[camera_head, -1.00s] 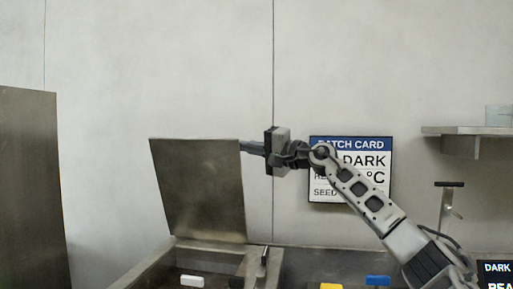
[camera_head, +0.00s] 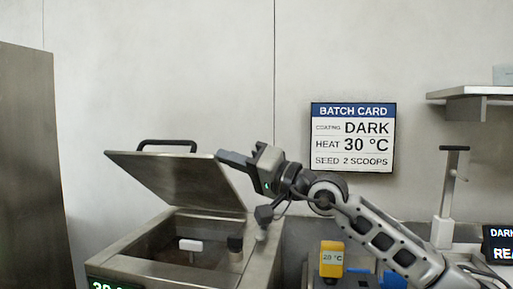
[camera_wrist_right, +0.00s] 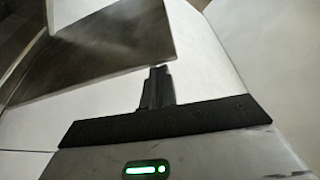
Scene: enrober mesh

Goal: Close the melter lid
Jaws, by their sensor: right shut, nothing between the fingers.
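The melter lid (camera_head: 178,181) is a grey metal panel, part-way open and tilted over the melter (camera_head: 120,262), with a dark handle (camera_head: 167,144) at its raised edge. The melter's basin is open below it. My right gripper (camera_head: 222,157) is shut and empty, its fingertips at the lid's raised right corner; I cannot tell for sure whether they touch. In the right wrist view the shut fingers (camera_wrist_right: 158,82) point toward the lid panel (camera_wrist_right: 112,42). My left gripper is not in view.
A white-handled item (camera_head: 190,245) shows at the basin. A yellow device (camera_head: 332,258) reading 28 °C and blue items (camera_head: 392,279) stand right of the melter, below my right arm. A batch card (camera_head: 352,137) hangs on the wall; a shelf (camera_head: 470,92) is at right.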

